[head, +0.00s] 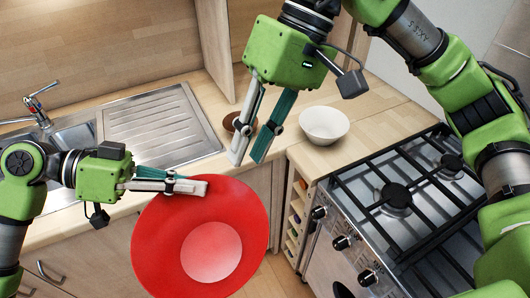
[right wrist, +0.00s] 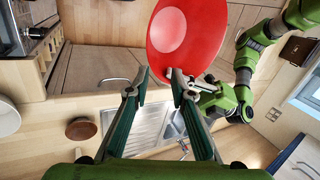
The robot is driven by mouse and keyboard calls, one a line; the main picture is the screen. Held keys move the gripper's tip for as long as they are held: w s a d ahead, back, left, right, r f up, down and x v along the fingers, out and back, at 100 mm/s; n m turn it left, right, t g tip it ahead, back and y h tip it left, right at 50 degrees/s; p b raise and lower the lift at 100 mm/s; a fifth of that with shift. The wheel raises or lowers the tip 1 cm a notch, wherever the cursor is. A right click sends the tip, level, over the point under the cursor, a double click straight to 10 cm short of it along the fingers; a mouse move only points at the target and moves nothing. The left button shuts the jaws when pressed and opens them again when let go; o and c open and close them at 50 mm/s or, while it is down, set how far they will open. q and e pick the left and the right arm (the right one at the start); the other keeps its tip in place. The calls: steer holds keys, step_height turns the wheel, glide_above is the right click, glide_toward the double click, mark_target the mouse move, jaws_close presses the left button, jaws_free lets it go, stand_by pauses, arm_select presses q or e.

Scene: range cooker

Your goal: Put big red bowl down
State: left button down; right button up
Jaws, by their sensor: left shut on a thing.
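The big red bowl (head: 165,240) is held in the air in front of the counter edge in the head view, with its paler round centre facing the camera. My left gripper (head: 200,188) is shut on the bowl's upper rim. The bowl also shows at the top of the right wrist view (right wrist: 195,35), with my left gripper (right wrist: 185,85) at its rim. My right gripper (head: 250,155) points down above the counter, apart from the bowl. Its two fingers are spread with nothing between them, also in the right wrist view (right wrist: 155,85).
A white bowl (head: 324,125) and a small brown bowl (head: 238,123) stand on the wooden counter. A sink with a steel drainer (head: 160,125) lies left of them. The gas cooker (head: 420,195) is at right. Bare counter (head: 385,108) shows behind the white bowl.

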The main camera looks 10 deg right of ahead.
mark_target(237, 230)
steer(key=shift+n+h, duration=0.5)
steer(key=shift+n, duration=0.1)
steer(key=x, duration=0.4)
steer(key=d+x, duration=0.1)
steer(key=x, duration=0.3)
steer(key=s+d+x, duration=0.1)
steer(key=x, duration=0.4)
steer(key=shift+s+f, duration=0.1)
steer(key=shift+f, duration=0.25)
steer(key=shift+c, duration=0.3)
jaws_close()
arm_select(q)
steer(key=c, duration=2.1)
jaws_free()
steer(key=shift+c, duration=0.2)
